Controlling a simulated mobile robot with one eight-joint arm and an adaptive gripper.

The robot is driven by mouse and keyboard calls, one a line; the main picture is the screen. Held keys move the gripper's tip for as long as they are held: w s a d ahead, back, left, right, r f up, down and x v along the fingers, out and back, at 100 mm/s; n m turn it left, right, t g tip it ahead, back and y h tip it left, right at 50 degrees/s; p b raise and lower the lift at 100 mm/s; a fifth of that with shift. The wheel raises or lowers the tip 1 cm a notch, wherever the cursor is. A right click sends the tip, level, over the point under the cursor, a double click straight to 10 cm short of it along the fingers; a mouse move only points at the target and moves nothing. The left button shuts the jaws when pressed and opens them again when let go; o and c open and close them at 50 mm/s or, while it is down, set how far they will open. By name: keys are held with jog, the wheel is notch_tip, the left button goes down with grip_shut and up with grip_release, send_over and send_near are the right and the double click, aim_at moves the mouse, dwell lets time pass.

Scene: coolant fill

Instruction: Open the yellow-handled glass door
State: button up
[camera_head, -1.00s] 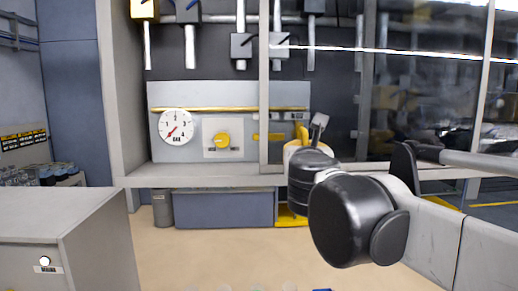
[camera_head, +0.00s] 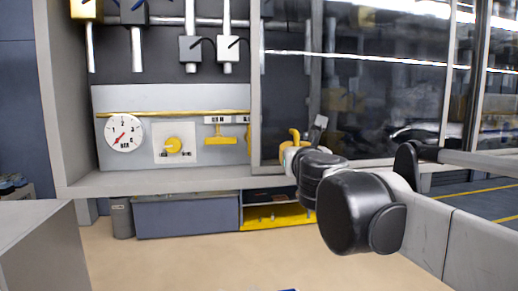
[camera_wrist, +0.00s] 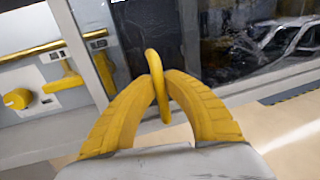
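The glass door (camera_head: 285,95) has a pale frame, and its left edge stands to the right of the panel with the gauge. The opening to its left is clear. In the wrist view, the yellow handle (camera_wrist: 152,60) stands upright between the fingers of my gripper (camera_wrist: 160,88). The yellow fingers close in on it from both sides and appear to touch it. In the head view, my gripper (camera_head: 294,137) is at the glass, and my own wrist hides part of it and the handle.
Inside the opening are a dial gauge (camera_head: 124,132), a yellow knob (camera_head: 173,145) and a yellow lever (camera_head: 220,137). A grey cabinet (camera_head: 35,240) stands at the front left. A blue box (camera_head: 187,215) and a yellow shelf (camera_head: 272,217) are low under the ledge. The floor between is bare.

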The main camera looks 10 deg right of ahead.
jog(key=o, duration=0.4)
jog(key=shift+s, duration=0.1)
jog(key=v, duration=1.2)
jog(key=shift+r, duration=0.1)
